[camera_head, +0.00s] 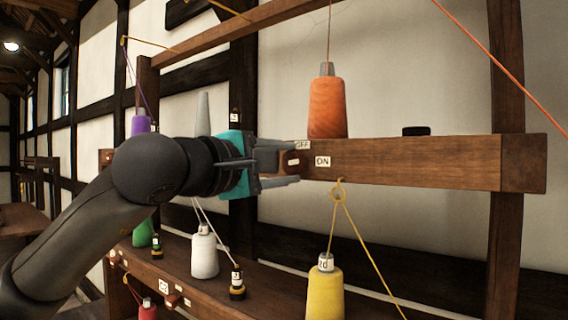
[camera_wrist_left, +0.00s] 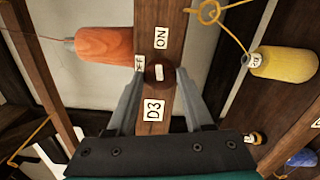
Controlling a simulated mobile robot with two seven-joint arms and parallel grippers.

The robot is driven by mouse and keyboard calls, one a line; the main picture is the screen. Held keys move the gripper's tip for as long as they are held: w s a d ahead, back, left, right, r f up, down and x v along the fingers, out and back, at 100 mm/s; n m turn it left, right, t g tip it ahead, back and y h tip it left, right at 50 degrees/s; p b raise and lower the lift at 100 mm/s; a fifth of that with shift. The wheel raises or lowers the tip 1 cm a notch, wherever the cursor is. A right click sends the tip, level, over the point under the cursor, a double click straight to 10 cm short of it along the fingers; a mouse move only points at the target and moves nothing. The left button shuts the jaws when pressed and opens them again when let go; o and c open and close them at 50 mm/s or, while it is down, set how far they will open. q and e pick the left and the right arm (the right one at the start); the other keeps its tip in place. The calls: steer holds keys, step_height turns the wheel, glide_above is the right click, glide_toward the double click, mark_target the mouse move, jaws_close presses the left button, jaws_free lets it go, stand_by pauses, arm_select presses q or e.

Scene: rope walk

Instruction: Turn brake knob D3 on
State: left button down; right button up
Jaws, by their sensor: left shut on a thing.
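Brake knob D3 (camera_wrist_left: 150,76) is a round brown knob with a pale mark on the front of a wooden rail. It also shows between the fingers in the head view (camera_head: 293,161). The D3 label (camera_wrist_left: 153,110) sits beside it in the left wrist view, hidden in the head view. The ON label (camera_head: 322,161) is to the knob's right and the OFF label (camera_head: 302,145) is above it. The mark's exact setting is hard to tell. My left gripper (camera_head: 291,163) is shut on the knob, one finger on each side. My right gripper is not in view.
An orange spool (camera_head: 328,108) stands on the rail (camera_head: 420,164) above the labels. A yellow spool (camera_head: 325,293) and a white spool (camera_head: 204,256) stand on the lower shelf. A yellow thread (camera_head: 365,240) runs down from an eyelet below the rail.

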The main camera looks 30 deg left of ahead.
arm_select(q)
steer(key=shift+m, duration=1)
steer(key=shift+c, duration=1.5)
jaws_free()
steer(key=shift+s, duration=0.1)
steer(key=s+a+b, duration=0.1)
steer(key=s+b, duration=0.6)
steer(key=s, duration=0.8)
steer(key=shift+a, duration=0.1)
